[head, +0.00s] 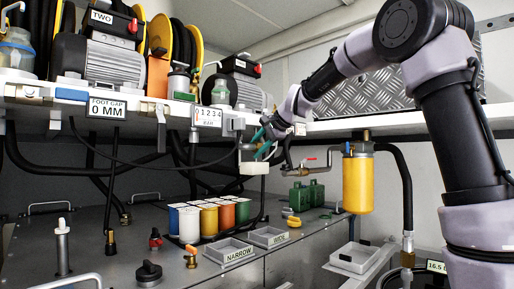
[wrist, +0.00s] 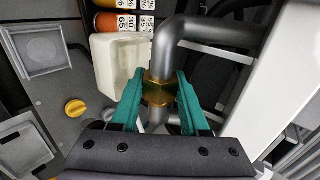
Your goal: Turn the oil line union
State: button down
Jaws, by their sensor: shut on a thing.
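The oil line union is a brass hex nut (wrist: 157,92) on a grey metal pipe (wrist: 170,45) in the wrist view. My gripper (wrist: 158,98) has teal fingers, one on each side of the brass nut, and is shut on it. In the head view my gripper (head: 264,140) reaches in under the shelf from the right. The union itself is hard to make out there behind the fingers. A white cup-like tray (wrist: 118,62) sits beside the pipe in the wrist view, close to the left finger.
A yellow cylinder (head: 357,184) hangs under the shelf, with a red-handled valve (head: 311,159) to its left. Several coloured cans (head: 209,218) stand on the grey tank top. Labelled trays (head: 229,251) lie in front. The white shelf edge (head: 365,124) runs close above my gripper.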

jog(key=shift+g+h, duration=0.8)
jog(key=shift+a+g+h, duration=0.1)
jog(key=shift+g+h, duration=0.4)
jog(key=shift+c, duration=1.6)
grip_release()
jog(key=v, duration=0.8)
jog(key=shift+d, duration=0.2)
jog(key=shift+f, duration=0.1)
